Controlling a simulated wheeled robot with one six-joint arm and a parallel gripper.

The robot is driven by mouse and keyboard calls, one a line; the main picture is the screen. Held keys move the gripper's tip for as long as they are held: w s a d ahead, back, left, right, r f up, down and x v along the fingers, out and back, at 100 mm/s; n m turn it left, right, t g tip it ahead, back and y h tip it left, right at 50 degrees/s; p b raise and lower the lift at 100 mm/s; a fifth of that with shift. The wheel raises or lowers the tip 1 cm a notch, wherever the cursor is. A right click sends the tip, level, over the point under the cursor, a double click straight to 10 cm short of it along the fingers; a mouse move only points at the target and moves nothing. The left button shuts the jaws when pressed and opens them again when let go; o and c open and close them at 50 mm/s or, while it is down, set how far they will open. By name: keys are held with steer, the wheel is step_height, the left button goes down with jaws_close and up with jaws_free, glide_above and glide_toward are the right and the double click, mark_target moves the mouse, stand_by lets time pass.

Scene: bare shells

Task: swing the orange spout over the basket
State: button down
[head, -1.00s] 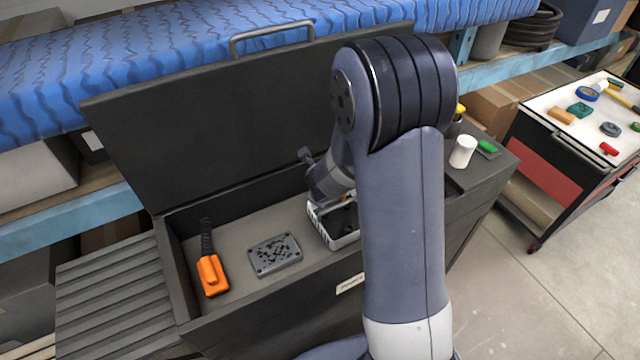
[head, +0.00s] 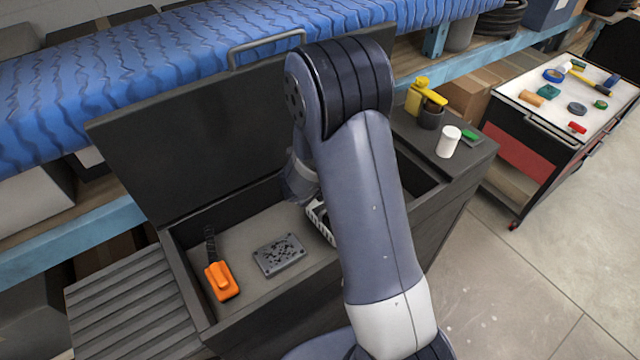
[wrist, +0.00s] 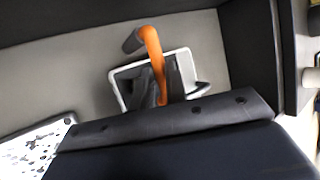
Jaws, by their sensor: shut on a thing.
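The orange spout (wrist: 154,55) is a bent orange tube with a dark end, seen in the wrist view. Its dark end shows past the upper rim of the white-rimmed basket (wrist: 182,58), and its lower part crosses in front of the basket's dark inside. My gripper (wrist: 163,103) is shut on the orange spout at its lower end. In the head view my arm hides the spout and the gripper, and only the left edge of the basket (head: 317,218) shows inside the dark chest.
The dark chest (head: 205,327) has its lid (head: 200,135) raised behind my arm. An orange tool (head: 221,282) and a grey perforated block (head: 280,256) lie left of the basket. A white cup (head: 448,141) stands on the right ledge. A tool cart (head: 530,135) stands farther right.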

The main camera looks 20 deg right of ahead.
steer(key=shift+w, duration=0.1)
steer(key=c, duration=1.4)
jaws_free()
steer(key=p+v, duration=0.1)
steer(key=v, duration=1)
steer(key=shift+p, duration=0.3)
steer(key=shift+f, duration=0.1)
steer(key=b+x, duration=0.2)
steer(key=x, duration=0.8)
steer(key=shift+w+d+f, duration=0.2)
steer(key=shift+d+f, duration=0.05)
steer(key=shift+f, duration=0.05)
